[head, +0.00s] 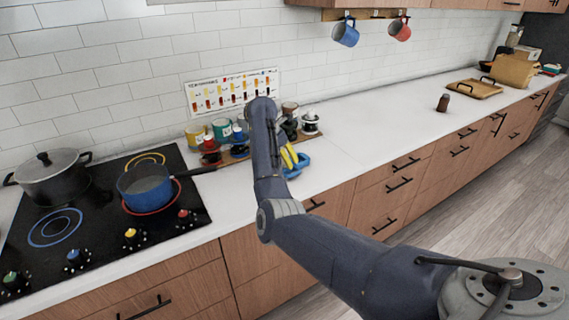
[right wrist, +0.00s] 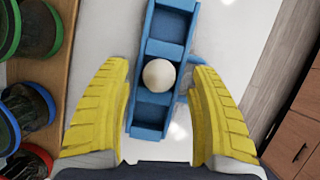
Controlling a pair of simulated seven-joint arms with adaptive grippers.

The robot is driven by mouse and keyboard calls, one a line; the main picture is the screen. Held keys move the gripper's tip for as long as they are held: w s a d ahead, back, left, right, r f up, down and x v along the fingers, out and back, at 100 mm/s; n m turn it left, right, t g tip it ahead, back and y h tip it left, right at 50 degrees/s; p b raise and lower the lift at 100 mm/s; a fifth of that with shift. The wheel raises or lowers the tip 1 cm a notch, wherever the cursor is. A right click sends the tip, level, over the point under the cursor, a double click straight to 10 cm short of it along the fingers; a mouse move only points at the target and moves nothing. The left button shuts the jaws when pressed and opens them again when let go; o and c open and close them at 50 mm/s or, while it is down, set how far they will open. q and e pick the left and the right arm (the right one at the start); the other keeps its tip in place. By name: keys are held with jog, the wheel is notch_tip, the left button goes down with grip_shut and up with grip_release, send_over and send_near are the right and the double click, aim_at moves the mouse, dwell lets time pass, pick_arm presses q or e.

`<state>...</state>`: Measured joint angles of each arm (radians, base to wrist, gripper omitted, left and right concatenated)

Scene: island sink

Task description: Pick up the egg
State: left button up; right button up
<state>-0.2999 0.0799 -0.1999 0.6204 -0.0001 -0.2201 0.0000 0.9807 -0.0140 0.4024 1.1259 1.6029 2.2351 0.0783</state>
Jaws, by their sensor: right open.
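The egg (right wrist: 159,74) is pale and round, and sits in a blue rack (right wrist: 166,24) with several compartments in the right wrist view. My right gripper (right wrist: 161,115) is open, its two yellow fingers on either side of the lower part of the rack. In the head view the right gripper (head: 289,158) shows partly behind my arm, beside the blue rack (head: 296,166) on the counter. The egg is hidden there. My left gripper is not in view.
A wooden board with several jars (head: 222,130) stands close to the left of the rack; the jars also show in the right wrist view (right wrist: 28,110). A blue pan (head: 146,187) and a lidded pot (head: 50,177) are on the cooktop. The counter to the right (head: 385,120) is mostly clear.

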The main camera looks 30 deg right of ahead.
jog(key=shift+d+f, duration=0.25)
jog(key=shift+f, duration=0.35)
jog(key=shift+c, duration=0.4)
jog(key=c, duration=0.8)
